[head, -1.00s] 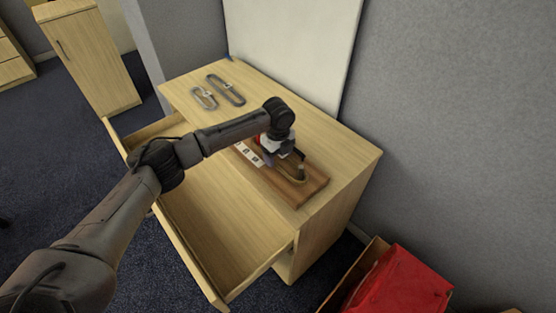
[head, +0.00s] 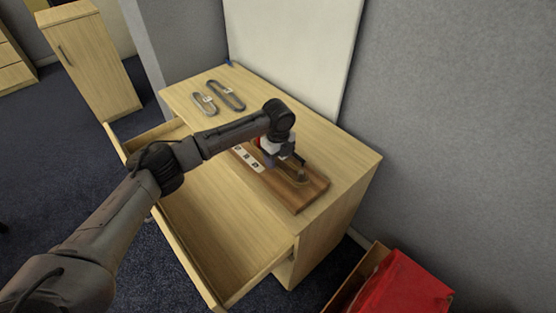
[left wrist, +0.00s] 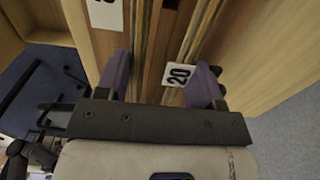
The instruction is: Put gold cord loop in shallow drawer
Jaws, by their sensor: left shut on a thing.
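The gold cord loop (left wrist: 143,45) shows in the left wrist view as tan strands running between my fingers, with a white tag marked 20 beside them. My left gripper (left wrist: 160,78) is shut on it, over the brown wooden board (head: 313,194) on the cabinet top. In the head view the gripper (head: 292,162) and wrist hide most of the loop; a short peg (head: 302,175) stands at the board's near end. The drawer (head: 215,225) is pulled out in front of the cabinet, and its visible floor is bare. My right gripper is not seen.
Two grey tagged loops, one small (head: 204,104) and one larger (head: 228,95), lie on the cabinet top (head: 345,165) at the back left. A white panel (head: 295,50) stands behind. A red object (head: 405,290) sits in a box at lower right.

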